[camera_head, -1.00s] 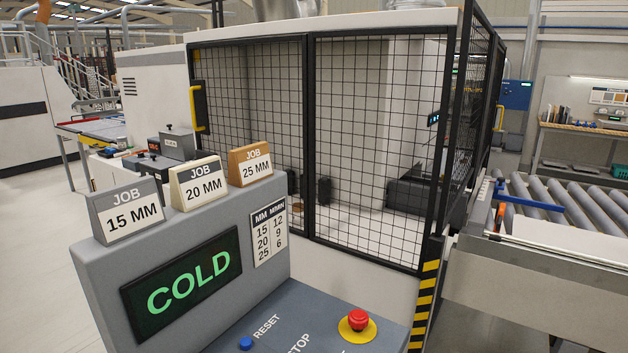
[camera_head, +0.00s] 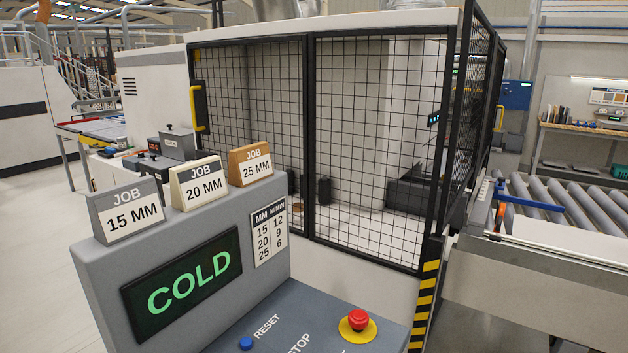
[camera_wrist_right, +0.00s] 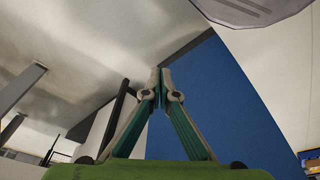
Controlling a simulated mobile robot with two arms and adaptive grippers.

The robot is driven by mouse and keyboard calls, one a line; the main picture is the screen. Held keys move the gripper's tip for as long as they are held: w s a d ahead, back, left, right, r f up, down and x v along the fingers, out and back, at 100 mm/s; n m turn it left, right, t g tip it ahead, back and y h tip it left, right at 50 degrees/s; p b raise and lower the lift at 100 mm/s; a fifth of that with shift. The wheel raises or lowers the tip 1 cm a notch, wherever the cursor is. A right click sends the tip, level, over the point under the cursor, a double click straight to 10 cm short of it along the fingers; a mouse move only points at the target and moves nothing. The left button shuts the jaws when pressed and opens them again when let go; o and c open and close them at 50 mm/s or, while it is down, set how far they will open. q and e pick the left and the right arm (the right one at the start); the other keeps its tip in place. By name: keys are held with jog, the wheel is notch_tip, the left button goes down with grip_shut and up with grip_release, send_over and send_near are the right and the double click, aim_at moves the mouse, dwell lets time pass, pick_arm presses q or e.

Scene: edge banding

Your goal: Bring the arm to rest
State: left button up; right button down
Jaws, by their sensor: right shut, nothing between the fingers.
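My right gripper (camera_wrist_right: 160,78) shows in the right wrist view with its two fingertips together and nothing between them. It points at a blue surface and a pale ceiling-like area, and touches nothing that I can see. Neither of my arms shows in the head view, and my left gripper is in no view.
A grey control console (camera_head: 100,270) stands in front, with a green COLD display (camera_head: 190,284), several job blocks, a blue reset button (camera_head: 246,343) and a red stop button (camera_head: 358,320). A mesh-fenced machine (camera_head: 365,130) stands behind it. A roller conveyor (camera_head: 565,200) is at the right.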

jog(key=s+d+f+g, duration=0.1)
jog(key=s+d+f, duration=0.2)
jog(key=s+f, duration=1.5)
jog(key=shift+f, duration=0.3)
jog(key=shift+s+d, duration=0.1)
